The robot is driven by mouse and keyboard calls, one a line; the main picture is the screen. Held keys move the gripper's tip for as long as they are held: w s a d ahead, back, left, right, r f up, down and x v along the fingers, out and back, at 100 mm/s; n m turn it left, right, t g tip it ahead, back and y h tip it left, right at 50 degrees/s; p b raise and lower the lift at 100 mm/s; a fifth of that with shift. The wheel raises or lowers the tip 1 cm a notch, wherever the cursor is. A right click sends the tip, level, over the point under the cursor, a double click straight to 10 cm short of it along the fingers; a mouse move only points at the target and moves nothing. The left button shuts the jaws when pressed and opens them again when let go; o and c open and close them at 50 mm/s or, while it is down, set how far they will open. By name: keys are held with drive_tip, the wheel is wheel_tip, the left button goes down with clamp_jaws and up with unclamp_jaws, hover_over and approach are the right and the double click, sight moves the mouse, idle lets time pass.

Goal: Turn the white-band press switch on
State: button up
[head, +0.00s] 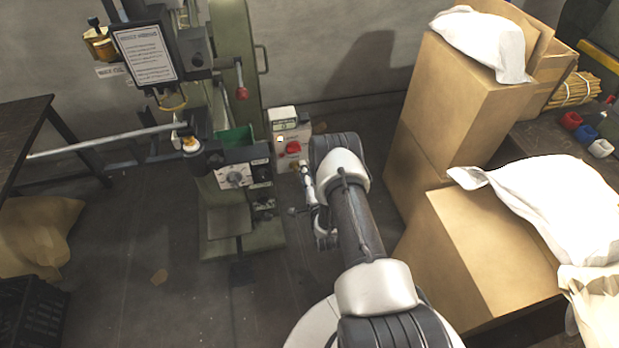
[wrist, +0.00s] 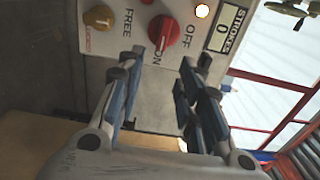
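The red rotary switch (wrist: 163,35) sits on a pale control box (wrist: 228,12) in the wrist view, with OFF, ON and FREE printed around it. The same switch (head: 293,147) shows small in the head view, on the white box (head: 287,118) beside the green press (head: 236,60). My gripper (wrist: 160,72) is open and empty, its fingers apart just short of the switch, not visibly touching it. I cannot make out a white band.
An orange knob (wrist: 100,17), a lit lamp (wrist: 202,10) and a STROKES counter (wrist: 222,38) reading 0 share the panel. Tall cardboard boxes (head: 440,110) stand right of my arm. A sack (head: 38,235) and a black crate (head: 30,315) lie at left. The floor before the press is mostly clear.

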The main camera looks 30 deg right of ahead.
drive_tip(key=shift+v, duration=1.5)
